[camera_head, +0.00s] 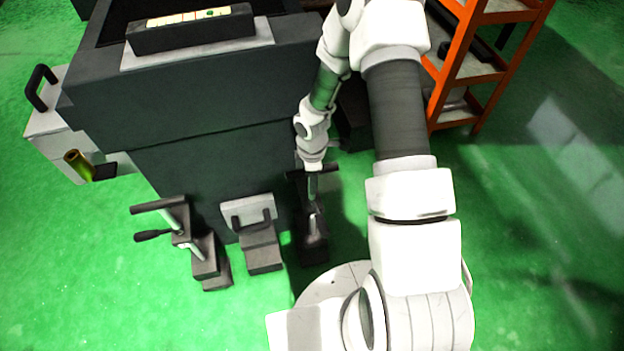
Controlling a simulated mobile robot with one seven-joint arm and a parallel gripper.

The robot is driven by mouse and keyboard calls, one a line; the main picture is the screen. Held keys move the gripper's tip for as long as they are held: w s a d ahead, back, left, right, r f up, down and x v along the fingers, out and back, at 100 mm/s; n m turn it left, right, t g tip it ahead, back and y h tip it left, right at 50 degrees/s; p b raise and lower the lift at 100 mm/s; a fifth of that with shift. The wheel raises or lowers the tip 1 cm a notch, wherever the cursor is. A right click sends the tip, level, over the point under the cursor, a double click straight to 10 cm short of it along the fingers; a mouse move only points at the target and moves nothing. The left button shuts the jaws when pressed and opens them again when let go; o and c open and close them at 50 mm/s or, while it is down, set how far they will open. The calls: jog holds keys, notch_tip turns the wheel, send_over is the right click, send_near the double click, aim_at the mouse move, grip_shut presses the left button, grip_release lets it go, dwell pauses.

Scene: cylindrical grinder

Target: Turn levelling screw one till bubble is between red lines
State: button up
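A level (192,36) with a black body sits on a pale plate on top of the dark machine. Its cream vial (175,19) shows a green bubble (210,13) right of the middle; the red lines are too small to make out. A levelling screw (312,218) with a dark crossbar and a pale shaft stands at the machine's front right corner. My gripper (312,166) is right over its crossbar, pointing down. Its fingers are too small and hidden to tell whether they grip the bar. Another T-handled screw (183,222) stands at the front left. No number marks show.
The dark machine body (200,100) fills the upper left. A dark stepped block (260,247) stands between the two screws. A pale box with a black handle (60,125) is at the left. An orange shelf (460,60) stands at the upper right. Green floor is clear at the right.

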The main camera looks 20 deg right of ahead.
grip_shut()
dwell(1.1)
